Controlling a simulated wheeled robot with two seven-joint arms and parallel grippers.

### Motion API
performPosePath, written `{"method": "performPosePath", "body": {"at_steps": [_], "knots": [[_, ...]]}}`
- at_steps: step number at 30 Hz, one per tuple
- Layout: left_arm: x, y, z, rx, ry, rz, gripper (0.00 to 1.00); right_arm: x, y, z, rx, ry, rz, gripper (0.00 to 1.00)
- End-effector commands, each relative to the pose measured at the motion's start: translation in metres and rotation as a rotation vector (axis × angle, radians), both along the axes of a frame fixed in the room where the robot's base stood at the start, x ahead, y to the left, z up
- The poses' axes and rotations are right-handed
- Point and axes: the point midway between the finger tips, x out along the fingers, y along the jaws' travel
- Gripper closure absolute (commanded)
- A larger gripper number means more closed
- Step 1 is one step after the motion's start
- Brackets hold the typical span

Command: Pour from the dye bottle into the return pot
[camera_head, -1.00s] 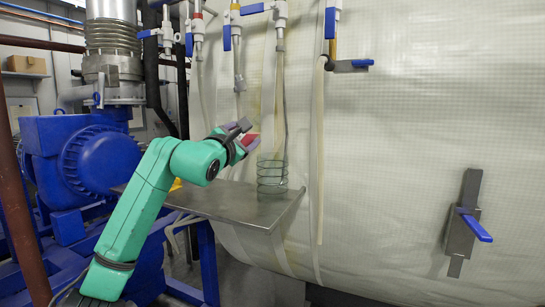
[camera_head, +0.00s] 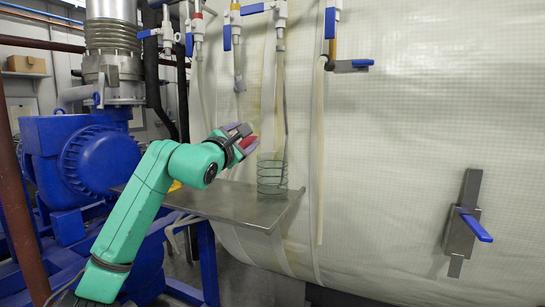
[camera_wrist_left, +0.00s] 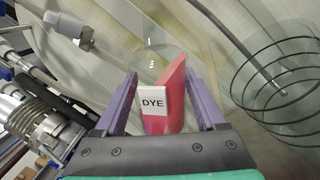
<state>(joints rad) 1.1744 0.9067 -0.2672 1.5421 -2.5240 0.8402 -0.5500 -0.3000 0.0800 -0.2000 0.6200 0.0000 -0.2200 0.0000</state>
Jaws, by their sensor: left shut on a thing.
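My left gripper (camera_head: 243,138) is shut on the dye bottle (camera_head: 250,141), a clear vessel holding red liquid. In the left wrist view the dye bottle (camera_wrist_left: 172,95) sits between the purple fingers, with a white label reading DYE. Its liquid surface slants steeply across it, so the bottle is tilted. A clear glass vessel with dark rings, apparently the return pot (camera_head: 272,174), stands upright on the metal shelf. The bottle is above and left of it in the head view. The pot (camera_wrist_left: 275,85) also shows at the right in the left wrist view. No stream is visible. My right gripper is out of view.
The metal shelf (camera_head: 225,203) is otherwise mostly bare. A pale quilted chamber wall (camera_head: 400,130) stands right behind it. Hoses and blue-handled valves (camera_head: 233,30) hang above. A blue motor (camera_head: 90,155) is at the left.

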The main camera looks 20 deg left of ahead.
Motion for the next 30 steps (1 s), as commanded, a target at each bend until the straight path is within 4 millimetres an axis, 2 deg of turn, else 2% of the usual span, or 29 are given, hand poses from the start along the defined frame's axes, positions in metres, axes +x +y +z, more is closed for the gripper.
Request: {"method": "performPosePath", "body": {"at_steps": [30], "knots": [[-0.0001,0.0034,-0.0029,0.083,0.0,0.001,0.95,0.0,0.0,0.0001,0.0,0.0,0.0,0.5]]}}
